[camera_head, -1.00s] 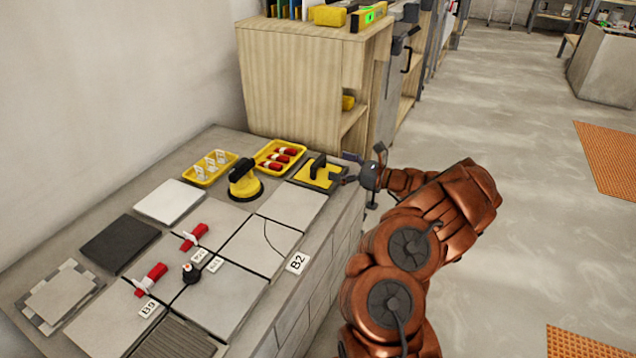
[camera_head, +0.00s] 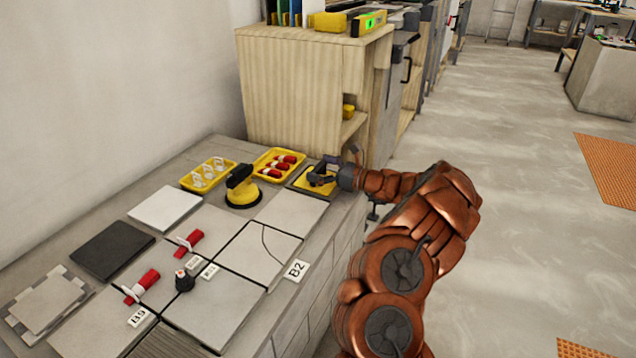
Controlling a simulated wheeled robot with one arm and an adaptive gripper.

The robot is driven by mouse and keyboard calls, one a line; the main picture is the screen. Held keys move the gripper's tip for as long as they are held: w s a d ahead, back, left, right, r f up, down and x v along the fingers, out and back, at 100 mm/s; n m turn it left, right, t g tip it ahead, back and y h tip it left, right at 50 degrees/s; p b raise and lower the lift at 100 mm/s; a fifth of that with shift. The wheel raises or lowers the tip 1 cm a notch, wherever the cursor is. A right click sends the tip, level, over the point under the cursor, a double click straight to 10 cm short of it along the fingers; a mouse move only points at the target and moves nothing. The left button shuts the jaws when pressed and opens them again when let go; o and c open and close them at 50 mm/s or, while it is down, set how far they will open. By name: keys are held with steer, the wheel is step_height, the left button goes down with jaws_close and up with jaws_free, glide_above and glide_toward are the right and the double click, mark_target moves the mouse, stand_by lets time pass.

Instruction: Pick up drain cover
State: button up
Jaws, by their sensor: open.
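A ribbed grey square piece (camera_head: 165,343), which looks like the drain cover, lies at the near end of the tiled bench top. The bottom picture edge cuts it off. My gripper (camera_head: 326,173) is far from it, at the far right corner of the bench. It is open, with its fingers over a yellow pad with a black handle (camera_head: 302,184). The fingers hide part of that handle; I cannot tell whether they touch it.
A yellow suction lifter (camera_head: 242,188), a tray of red pieces (camera_head: 279,164) and a tray of white clips (camera_head: 208,174) stand nearby. Red clips (camera_head: 142,287) and a small dark knob (camera_head: 184,281) sit on the tiles. A wooden cabinet (camera_head: 295,95) rises behind.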

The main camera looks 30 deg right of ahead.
steer(key=shift+c, duration=0.3)
steer(key=c, duration=1)
steer(key=shift+r, duration=0.1)
